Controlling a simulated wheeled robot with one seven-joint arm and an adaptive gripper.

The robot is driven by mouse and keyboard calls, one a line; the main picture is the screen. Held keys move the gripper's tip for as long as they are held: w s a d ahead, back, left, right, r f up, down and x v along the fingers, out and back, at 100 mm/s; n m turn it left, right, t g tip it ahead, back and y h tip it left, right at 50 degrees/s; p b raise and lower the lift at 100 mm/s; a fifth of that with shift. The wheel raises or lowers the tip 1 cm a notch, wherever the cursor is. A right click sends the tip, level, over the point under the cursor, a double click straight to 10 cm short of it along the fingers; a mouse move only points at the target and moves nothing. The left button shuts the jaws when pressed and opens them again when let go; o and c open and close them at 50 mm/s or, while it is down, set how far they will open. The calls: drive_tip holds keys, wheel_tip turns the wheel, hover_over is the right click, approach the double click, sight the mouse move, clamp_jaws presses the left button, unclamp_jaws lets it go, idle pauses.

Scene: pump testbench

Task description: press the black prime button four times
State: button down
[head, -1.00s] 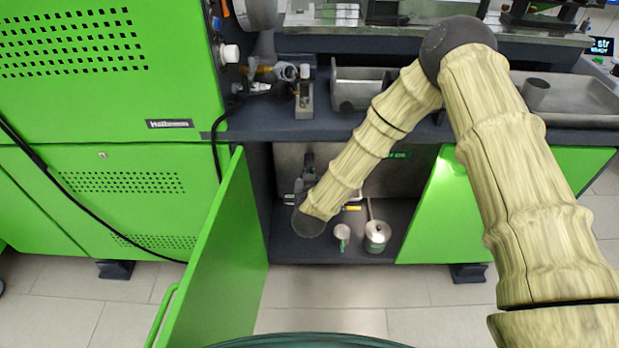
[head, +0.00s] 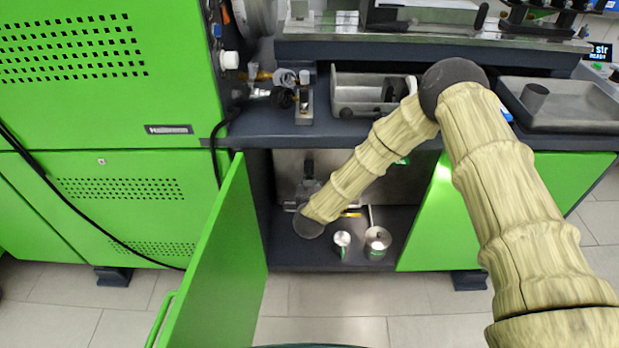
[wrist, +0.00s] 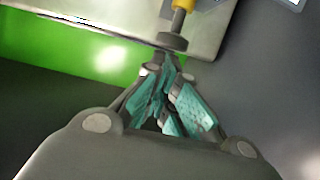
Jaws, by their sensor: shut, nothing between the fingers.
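In the wrist view my gripper (wrist: 166,78) is shut and empty, its teal finger pads together. A dark round knob (wrist: 172,42) on a short shaft with a yellow part sits just beyond the fingertips. It is black or dark grey; I cannot tell whether it is the prime button or whether the fingers touch it. In the head view my arm reaches down into the open lower cabinet. A grey fitting (head: 307,172) stands there beside the arm's lower end. My fingers cannot be made out in that view.
The open green cabinet door (head: 215,265) stands left of my arm. A small can (head: 342,245) and a larger metal canister (head: 377,243) stand on the cabinet floor to the right. The bench edge is above, with a metal tray (head: 350,100) on it.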

drive_tip(key=shift+f, duration=0.95)
wheel_tip(320, 180, up, 5)
drive_tip(key=p, duration=0.3)
drive_tip(key=f+v, duration=0.1)
drive_tip(key=v, duration=0.8)
drive_tip(key=shift+s+r, duration=0.15)
drive_tip(key=shift+s, duration=0.35)
